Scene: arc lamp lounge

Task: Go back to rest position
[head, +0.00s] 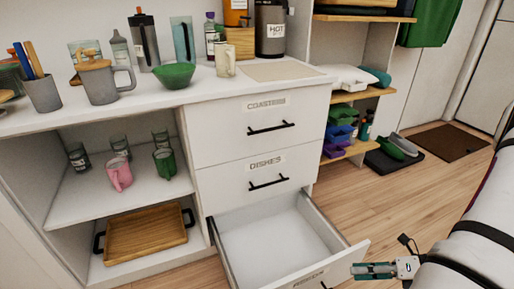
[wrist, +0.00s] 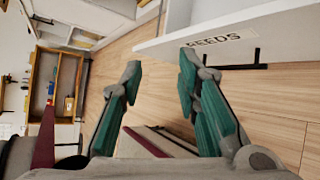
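My gripper (head: 374,269) is at the lower right of the head view, close to the right end of the open bottom drawer's front (head: 318,272). In the wrist view my gripper (wrist: 158,80) has its two teal fingers spread apart with nothing between them. The drawer front (wrist: 225,38), with a partly hidden label and a black handle, lies just beyond the right finger there. I cannot tell whether the finger touches it. The bottom drawer (head: 270,240) is pulled out and looks empty inside.
The drawers labelled coasters (head: 262,128) and dishes (head: 258,170) are shut. The white counter (head: 205,92) holds cups, bottles and a green bowl (head: 174,76). Open shelves with mugs and a wooden tray (head: 147,232) are at left.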

